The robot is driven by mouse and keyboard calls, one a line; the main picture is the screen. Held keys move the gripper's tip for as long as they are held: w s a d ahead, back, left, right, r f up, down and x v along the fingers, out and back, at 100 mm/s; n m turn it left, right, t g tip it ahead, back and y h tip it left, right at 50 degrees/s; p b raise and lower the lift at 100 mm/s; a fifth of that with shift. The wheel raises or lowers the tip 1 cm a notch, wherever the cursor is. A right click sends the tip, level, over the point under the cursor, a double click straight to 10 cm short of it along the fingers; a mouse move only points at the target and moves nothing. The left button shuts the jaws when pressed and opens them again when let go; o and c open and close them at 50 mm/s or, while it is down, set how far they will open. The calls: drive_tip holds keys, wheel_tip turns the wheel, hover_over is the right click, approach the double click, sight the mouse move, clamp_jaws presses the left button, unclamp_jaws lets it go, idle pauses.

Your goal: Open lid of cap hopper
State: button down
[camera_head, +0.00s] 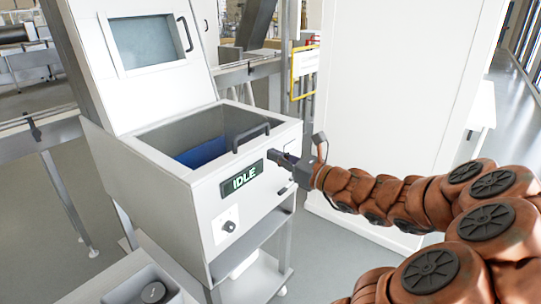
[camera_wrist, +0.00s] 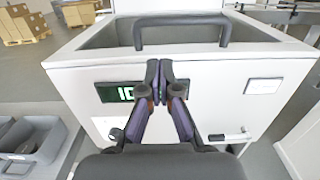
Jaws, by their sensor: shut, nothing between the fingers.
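The cap hopper (camera_head: 128,170) is a white box with a dark see-through or open top. Blue material (camera_head: 203,152) shows inside. A black bar handle (camera_head: 250,136) stands at its front top edge; the handle also shows in the wrist view (camera_wrist: 181,20). I cannot tell whether a clear lid covers the top. My gripper (camera_head: 274,155) is shut and empty in front of the hopper's front face, below the handle and apart from it.
A white upright panel with a window (camera_head: 145,42) and a black side handle rises behind the hopper. A knob (camera_head: 229,226) is on the front face. A grey bin (camera_wrist: 30,148) stands at left in the wrist view. A tall white cabinet (camera_head: 390,85) stands at right behind my arm.

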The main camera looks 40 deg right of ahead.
drive_tip(key=shift+p+x, duration=0.5)
drive_tip(key=shift+x, duration=3.95)
drive_tip(key=shift+s, duration=0.1)
